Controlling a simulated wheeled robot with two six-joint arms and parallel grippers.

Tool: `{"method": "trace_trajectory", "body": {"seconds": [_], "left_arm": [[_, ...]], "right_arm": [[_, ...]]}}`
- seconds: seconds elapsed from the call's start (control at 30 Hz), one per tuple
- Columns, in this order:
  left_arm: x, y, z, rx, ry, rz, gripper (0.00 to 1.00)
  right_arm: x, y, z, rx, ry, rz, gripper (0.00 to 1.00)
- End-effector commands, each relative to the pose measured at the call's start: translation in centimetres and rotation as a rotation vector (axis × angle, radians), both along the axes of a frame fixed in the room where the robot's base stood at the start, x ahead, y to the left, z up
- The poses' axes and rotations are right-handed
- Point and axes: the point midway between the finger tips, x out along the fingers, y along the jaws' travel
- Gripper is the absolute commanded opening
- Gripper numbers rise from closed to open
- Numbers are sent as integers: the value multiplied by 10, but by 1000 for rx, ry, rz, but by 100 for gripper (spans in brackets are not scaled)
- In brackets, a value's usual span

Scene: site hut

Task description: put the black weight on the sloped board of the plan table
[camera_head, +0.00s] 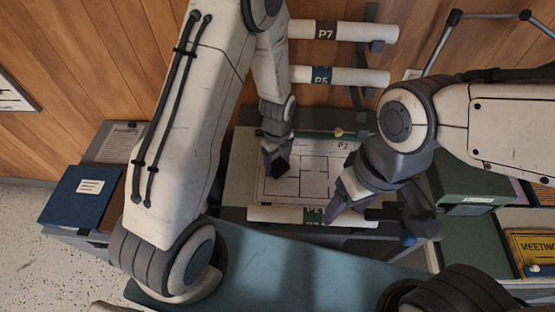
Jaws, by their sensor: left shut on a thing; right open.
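The plan table's sloped board (240,165) stands against the wooden wall, with a plan sheet marked P2 (318,180) lying on it. My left gripper (274,158) is over the upper left part of the sheet, shut on the black weight (281,167). The gripper hides part of the weight, and I cannot tell whether the weight touches the sheet. My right gripper (350,198) is open at the right side of the board, covering the sheet's right edge.
Rolled plans P7 (345,31) and P5 (345,76) sit on a wall rack above the board. Another roll (275,214) lies along its lower edge.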

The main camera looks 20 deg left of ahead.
Motion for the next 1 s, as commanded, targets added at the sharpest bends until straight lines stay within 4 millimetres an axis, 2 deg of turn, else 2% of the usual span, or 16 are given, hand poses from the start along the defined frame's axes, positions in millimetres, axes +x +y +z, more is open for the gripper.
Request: {"method": "trace_trajectory", "body": {"seconds": [0.37, 0.4, 0.47, 0.77, 0.83, 0.9, 1.0], "left_arm": [[1, 0, -7, 0, -1, 0, 0], [0, 0, -8, -1, -1, 0, 76], [0, 0, -7, -1, -1, 0, 99], [0, 0, -3, -1, -1, 0, 100], [1, 0, 5, 0, -1, 0, 100], [2, 0, 9, -2, -6, 0, 100], [2, 0, 26, -1, -7, 0, 100]], "right_arm": [[0, 0, -6, 0, 0, 0, 64], [0, 0, -6, 0, 0, 0, 64], [0, 0, -5, 0, 0, 0, 64], [0, 0, -2, 0, 0, 0, 64], [0, 0, 3, 0, 0, 0, 64], [0, 0, -3, 0, 0, 0, 64], [0, 0, -8, 0, 0, 0, 64]]}}
